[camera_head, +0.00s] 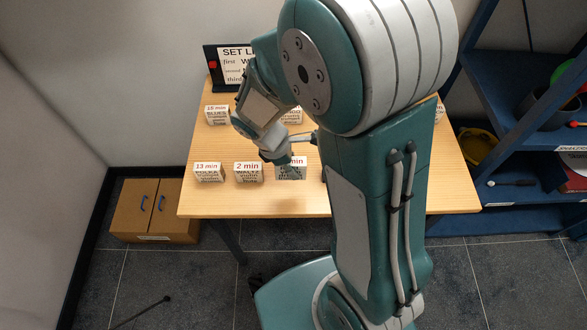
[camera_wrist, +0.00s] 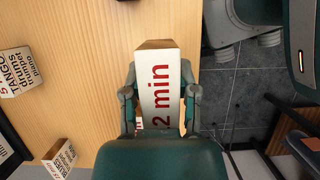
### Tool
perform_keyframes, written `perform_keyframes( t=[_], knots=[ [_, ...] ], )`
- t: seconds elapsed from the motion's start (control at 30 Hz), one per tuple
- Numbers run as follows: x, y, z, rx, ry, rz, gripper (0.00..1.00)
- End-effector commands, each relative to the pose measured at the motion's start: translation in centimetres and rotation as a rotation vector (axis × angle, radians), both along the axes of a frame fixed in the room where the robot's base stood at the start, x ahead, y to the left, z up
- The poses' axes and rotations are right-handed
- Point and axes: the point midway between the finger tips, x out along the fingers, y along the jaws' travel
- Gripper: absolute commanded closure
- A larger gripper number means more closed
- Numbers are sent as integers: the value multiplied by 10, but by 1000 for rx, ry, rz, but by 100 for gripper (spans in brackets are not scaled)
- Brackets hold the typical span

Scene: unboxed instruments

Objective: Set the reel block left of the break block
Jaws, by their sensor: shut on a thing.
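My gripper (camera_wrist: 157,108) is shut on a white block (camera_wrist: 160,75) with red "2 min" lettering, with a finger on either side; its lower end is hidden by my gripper. In the head view my gripper (camera_head: 282,158) is at a block (camera_head: 291,172) near the table's front edge, its number partly covered. I cannot read its name, or tell whether it is lifted. To its left stand a "2 min" block (camera_head: 248,173) and a "13 min" block (camera_head: 209,173). I cannot pick out the reel or break block by name.
A "15 min" block (camera_head: 217,115) stands farther back on the wooden table (camera_head: 330,205), near a black-framed sign (camera_head: 236,66). A tango block (camera_wrist: 18,70) shows in the wrist view. My arm hides the table's middle right. Blue shelves (camera_head: 510,110) stand right.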

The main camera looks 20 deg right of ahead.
Motion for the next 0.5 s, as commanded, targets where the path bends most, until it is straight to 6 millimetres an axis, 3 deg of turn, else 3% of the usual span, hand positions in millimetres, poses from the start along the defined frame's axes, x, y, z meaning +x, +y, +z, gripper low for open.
perform_keyframes(
  t=[0.2, 0.5],
  knots=[
    [24, -9, -35, -2, 5, -1, 100],
    [43, -16, -60, -1, 4, -1, 100]
  ],
)
